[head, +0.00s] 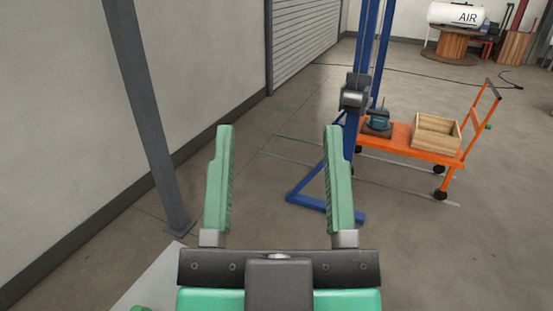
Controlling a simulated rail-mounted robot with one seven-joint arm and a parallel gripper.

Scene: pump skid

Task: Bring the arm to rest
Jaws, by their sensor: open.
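My gripper (280,178) is in the lower middle of the head view. The gripper is open and empty. It touches nothing that I can see. The rest of the arm is out of view below.
A grey post (148,110) stands close on the left, before a pale wall (60,120). A blue frame (310,202) stands behind the right finger. An orange cart (400,142) with a wooden crate (437,149) is at the right. Open floor (460,250) lies at lower right.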

